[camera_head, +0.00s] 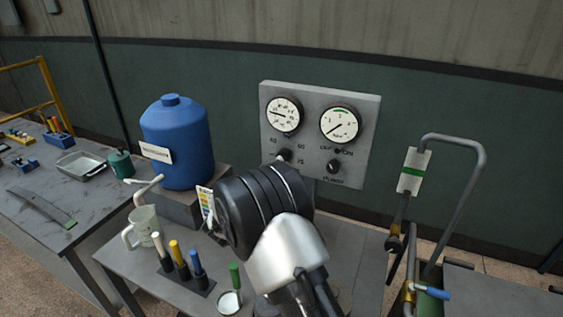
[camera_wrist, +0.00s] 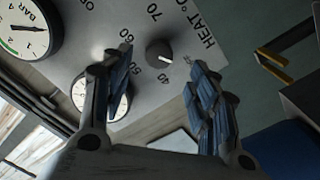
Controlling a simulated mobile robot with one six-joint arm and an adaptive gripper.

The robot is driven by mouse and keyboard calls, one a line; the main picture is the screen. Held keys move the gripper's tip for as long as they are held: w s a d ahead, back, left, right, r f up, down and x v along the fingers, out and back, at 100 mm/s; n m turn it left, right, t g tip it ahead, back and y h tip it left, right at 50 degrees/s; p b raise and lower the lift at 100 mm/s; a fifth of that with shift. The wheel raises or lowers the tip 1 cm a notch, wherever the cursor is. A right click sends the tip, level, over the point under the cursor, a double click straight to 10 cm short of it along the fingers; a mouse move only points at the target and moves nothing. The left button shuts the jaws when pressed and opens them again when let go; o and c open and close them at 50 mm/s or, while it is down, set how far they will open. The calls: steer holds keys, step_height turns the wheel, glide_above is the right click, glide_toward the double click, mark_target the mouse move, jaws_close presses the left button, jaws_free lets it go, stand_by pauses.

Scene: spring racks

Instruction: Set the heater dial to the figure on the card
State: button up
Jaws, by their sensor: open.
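The heater dial is a small dark round knob (camera_wrist: 158,53) on a grey panel, beside the lettering "HEAT °C". Printed figures including 40 and 70 ring it; its pointer setting is not clear. A white card with coloured bands (camera_head: 205,202) stands left of my wrist. No figure on it is legible.
The panel (camera_head: 367,110) carries two gauges (camera_head: 284,114) (camera_head: 341,124) and a second dark knob (camera_head: 334,166). A blue tank (camera_head: 178,138) stands left. A bent pipe with a green-striped tag (camera_head: 413,171) rises right. Coloured-handled tools and a jug (camera_head: 141,224) stand on the bench.

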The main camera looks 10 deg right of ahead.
mark_target(284, 154)
steer(key=x, duration=0.7)
steer(key=shift+w+b, duration=0.15)
steer(key=shift+b, duration=0.3)
steer(key=shift+c, duration=0.4)
steer(key=c, duration=1)
